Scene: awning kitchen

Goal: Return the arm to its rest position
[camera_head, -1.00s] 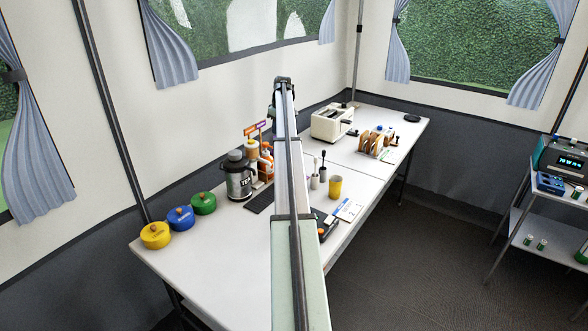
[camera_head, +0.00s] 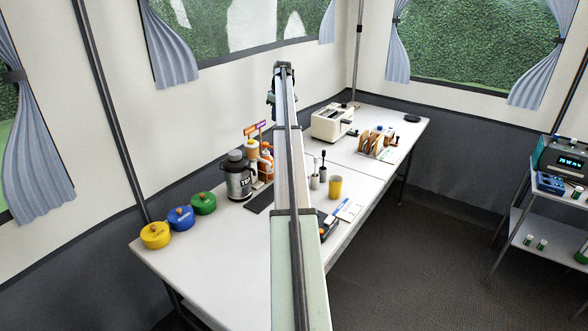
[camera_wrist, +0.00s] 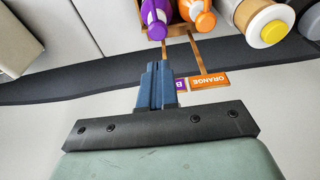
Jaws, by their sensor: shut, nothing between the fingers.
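My gripper (camera_wrist: 158,70) shows in the wrist view as blue fingers pressed together, with nothing between them. In the head view the arm stretches forward over the table, and my gripper (camera_head: 271,99) is small at its far end, in front of the back wall and above the tabletop. The bottle rack's small signs, one an orange "ORANGE" sign (camera_wrist: 209,81), show beside the fingers in the wrist view. I cannot tell whether the fingers touch them.
The white table (camera_head: 225,255) holds yellow (camera_head: 155,236), blue (camera_head: 180,219) and green (camera_head: 203,204) lidded pots, a kettle-like jug (camera_head: 238,182), a yellow cup (camera_head: 335,188) and a toaster (camera_head: 331,124). A shelf cart (camera_head: 540,221) stands at right. Air above the table's right side is clear.

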